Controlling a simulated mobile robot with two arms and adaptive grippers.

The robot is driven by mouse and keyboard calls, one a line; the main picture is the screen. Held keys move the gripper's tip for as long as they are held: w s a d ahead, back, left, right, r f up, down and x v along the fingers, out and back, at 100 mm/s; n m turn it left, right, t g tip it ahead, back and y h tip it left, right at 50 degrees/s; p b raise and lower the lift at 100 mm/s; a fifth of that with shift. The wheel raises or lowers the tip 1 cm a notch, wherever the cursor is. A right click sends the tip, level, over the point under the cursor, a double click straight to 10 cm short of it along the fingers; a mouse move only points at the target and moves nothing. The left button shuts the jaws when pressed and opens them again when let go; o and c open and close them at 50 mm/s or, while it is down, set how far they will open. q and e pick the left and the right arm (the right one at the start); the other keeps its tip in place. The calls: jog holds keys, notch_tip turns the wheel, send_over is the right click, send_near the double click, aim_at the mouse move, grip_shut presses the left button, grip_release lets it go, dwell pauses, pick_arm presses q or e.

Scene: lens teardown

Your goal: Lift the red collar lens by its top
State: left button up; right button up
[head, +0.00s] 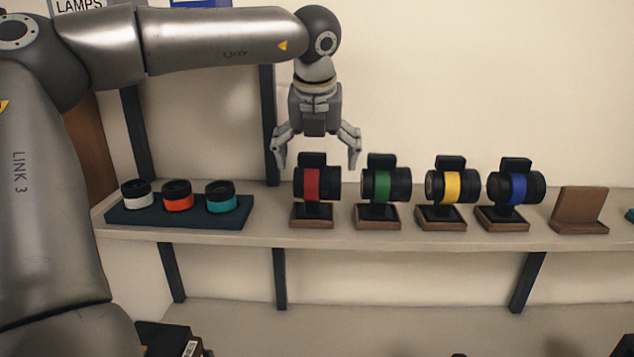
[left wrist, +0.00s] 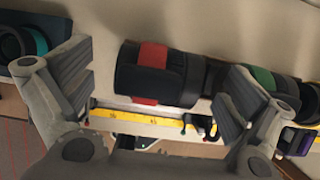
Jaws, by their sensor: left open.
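The red collar lens (head: 314,183) is a black barrel with a red band, lying sideways on a small wooden stand (head: 312,220) on the shelf. A black block sits on its top. My left gripper (head: 317,163) is open above it and points down, with its fingers spread to either side of the lens top. In the left wrist view, the red collar lens (left wrist: 158,74) lies between the two open fingers (left wrist: 155,95), with no contact visible. My right gripper is in neither view.
Green (head: 380,185), yellow (head: 452,187) and blue (head: 517,189) collar lenses stand to the right on similar stands. An empty wooden stand (head: 580,208) is farther right. A dark tray (head: 180,216) at left holds white, orange and teal banded rings. The wall is close behind.

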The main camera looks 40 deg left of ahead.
aim_at(318, 172)
pick_arm(q)
jog(key=x, duration=0.1)
jog(key=p+x, duration=0.1)
jog(key=x, duration=0.1)
jog(key=shift+s+d+f+p, duration=0.1)
jog(key=shift+d+f+p, duration=0.1)
jog(key=shift+f+p, duration=0.15)
jog(key=shift+a+f, duration=0.1)
jog(key=shift+f, duration=0.2)
jog(key=shift+a+f, duration=0.1)
jog(key=shift+f, duration=0.05)
jog(key=c, duration=1.4)
jog(key=shift+o, duration=0.2)
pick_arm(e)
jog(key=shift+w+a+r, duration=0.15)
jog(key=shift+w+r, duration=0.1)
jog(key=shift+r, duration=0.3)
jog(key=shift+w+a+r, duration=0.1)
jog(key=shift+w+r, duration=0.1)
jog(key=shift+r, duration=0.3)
